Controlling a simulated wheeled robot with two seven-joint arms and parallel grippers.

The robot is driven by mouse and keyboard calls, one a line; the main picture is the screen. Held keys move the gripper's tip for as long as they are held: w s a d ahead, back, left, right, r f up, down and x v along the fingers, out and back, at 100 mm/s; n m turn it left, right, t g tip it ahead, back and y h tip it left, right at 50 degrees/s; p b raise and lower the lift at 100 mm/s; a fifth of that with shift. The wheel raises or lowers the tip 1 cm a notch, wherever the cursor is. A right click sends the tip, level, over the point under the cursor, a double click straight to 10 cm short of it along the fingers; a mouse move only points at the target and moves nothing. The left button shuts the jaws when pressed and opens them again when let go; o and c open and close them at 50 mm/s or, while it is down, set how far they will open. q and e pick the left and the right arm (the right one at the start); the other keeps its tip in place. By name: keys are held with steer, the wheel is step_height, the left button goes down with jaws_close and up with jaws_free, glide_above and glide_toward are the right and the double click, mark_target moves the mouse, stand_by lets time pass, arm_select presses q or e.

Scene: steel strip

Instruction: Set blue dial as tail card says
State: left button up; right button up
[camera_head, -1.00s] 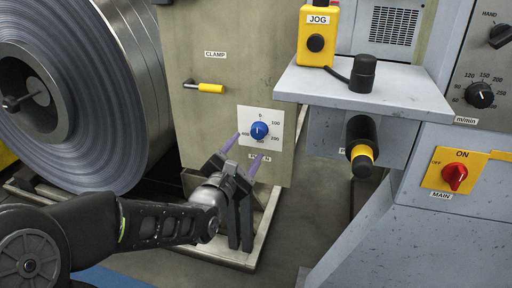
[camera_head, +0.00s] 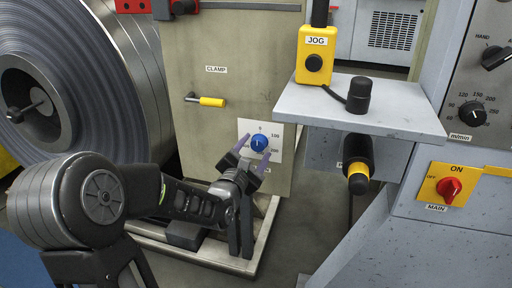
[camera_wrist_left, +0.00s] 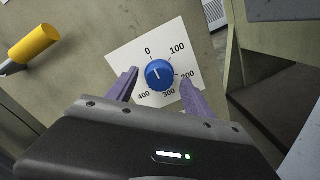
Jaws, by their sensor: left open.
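The blue dial (camera_head: 259,142) sits on a white scale plate (camera_head: 274,130) on the beige panel. In the left wrist view the blue dial (camera_wrist_left: 159,74) shows a pale pointer line near the 0 mark, with marks 0, 100, 200, 300 and 400 around it. My left gripper (camera_head: 254,153) is open, its purple fingers on either side of the dial's lower part; in the left wrist view the fingers (camera_wrist_left: 158,90) flank the dial. I cannot tell whether they touch it. No tail card can be made out. My right gripper is not in view.
A yellow clamp handle (camera_head: 211,101) sticks out above left of the dial. A grey shelf (camera_head: 400,115) with a yellow JOG box (camera_head: 315,55) juts out at right. A steel coil (camera_head: 95,90) stands at left. A red main switch (camera_head: 449,189) is at far right.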

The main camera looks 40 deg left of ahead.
arm_select(q)
steer(key=shift+w+a, duration=0.15)
steer(key=shift+w, duration=0.4)
jaws_close()
stand_by(0.4)
